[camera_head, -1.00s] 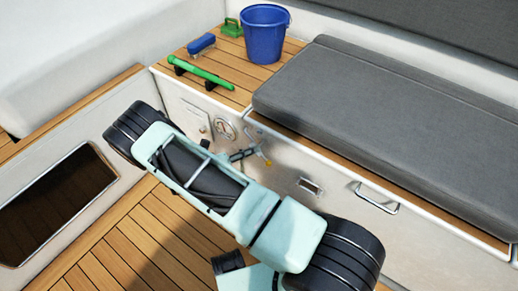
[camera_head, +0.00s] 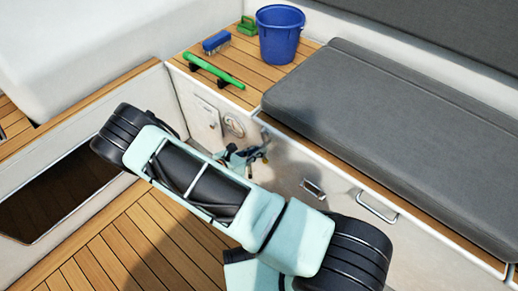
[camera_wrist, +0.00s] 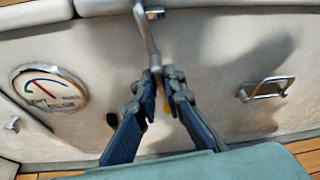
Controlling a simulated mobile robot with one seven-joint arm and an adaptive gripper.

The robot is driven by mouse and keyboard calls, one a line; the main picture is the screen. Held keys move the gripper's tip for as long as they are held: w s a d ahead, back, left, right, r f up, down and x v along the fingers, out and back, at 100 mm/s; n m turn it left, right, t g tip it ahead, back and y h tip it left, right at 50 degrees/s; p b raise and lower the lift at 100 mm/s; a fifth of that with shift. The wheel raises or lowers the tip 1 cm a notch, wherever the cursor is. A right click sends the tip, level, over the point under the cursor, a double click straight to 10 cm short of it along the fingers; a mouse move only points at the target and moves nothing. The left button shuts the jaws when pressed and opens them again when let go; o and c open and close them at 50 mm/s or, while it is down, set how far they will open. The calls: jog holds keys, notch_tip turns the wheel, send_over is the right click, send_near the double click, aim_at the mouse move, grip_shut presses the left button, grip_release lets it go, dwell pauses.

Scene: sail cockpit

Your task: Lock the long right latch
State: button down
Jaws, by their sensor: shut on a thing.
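The long latch (camera_wrist: 146,38) is a slim metal lever in the wrist view. It hangs from the top edge of the pale locker front, slightly tilted, with its lower end between my fingertips. My gripper (camera_wrist: 160,80), with blue fingers, is shut on that lower end. In the head view my gripper (camera_head: 243,156) is small, close to the locker front, and partly hidden by my arm. The latch cannot be made out clearly there.
A round gauge (camera_wrist: 49,88) sits left of the latch, and a metal handle (camera_wrist: 266,89) sticks out to the right. Above the locker are a grey cushion (camera_head: 390,130), a blue bucket (camera_head: 280,38), a blue brush (camera_head: 216,42) and a green bar (camera_head: 214,70).

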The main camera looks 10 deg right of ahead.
jog(key=shift+m+t+y, duration=0.3)
jog(key=shift+m+t, duration=0.2)
jog(key=shift+m, duration=0.3)
jog(key=c, duration=2)
grip_release()
jog(key=shift+c, duration=0.2)
jog(key=shift+s, duration=0.1)
jog(key=v, duration=1.2)
jog(key=shift+d+r, duration=0.1)
